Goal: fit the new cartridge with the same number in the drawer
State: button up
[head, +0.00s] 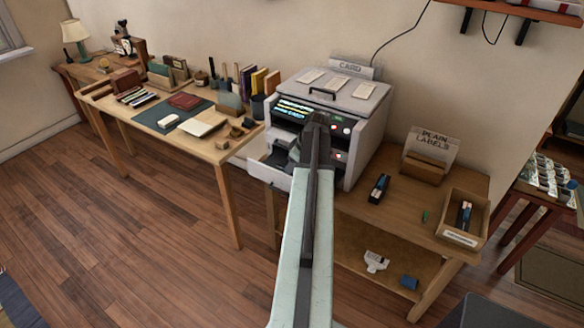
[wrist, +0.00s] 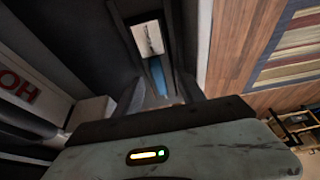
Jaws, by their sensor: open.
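The printer (head: 362,118) stands on the right-hand table with a lit display. Its white drawer (head: 270,176) is out at the front left. My gripper (head: 297,152) is at the printer's front by the drawer, partly hidden by my arm. In the wrist view my gripper (wrist: 155,55) is open, with a narrow piece showing white (wrist: 148,38) and blue (wrist: 158,76) between its fingers; I cannot tell whether it is a cartridge. A dark cartridge (head: 379,187) with a blue part lies on the table. Another dark cartridge (head: 465,213) stands in a wooden box (head: 450,236). No numbers are readable.
A "PLAIN LABELS" holder (head: 428,155) stands behind the loose cartridge. The lower shelf holds a white piece (head: 376,261) and a blue piece (head: 409,282). A cluttered desk (head: 205,150) stands left of the printer.

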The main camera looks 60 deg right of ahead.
jog(key=p+v, duration=0.9)
jog(key=v, duration=0.2)
jog(key=shift+r+p, duration=0.15)
jog(key=shift+p, duration=0.2)
jog(key=shift+s, duration=0.15)
jog(key=w+a+g, duration=0.1)
jog(key=w+a, duration=0.5)
jog(key=a, duration=0.3)
jog(key=w+a+f+g+y, duration=0.1)
jog(key=w+a, duration=0.5)
jog(key=a, duration=0.3)
jog(key=w+a, duration=0.7)
jog(key=a, duration=0.3)
jog(key=w+a+g+h, duration=0.1)
jog(key=a+g, duration=0.1)
jog(key=a, duration=2.8)
jog(key=shift+a+f, duration=0.4)
jog(key=shift+f, duration=0.05)
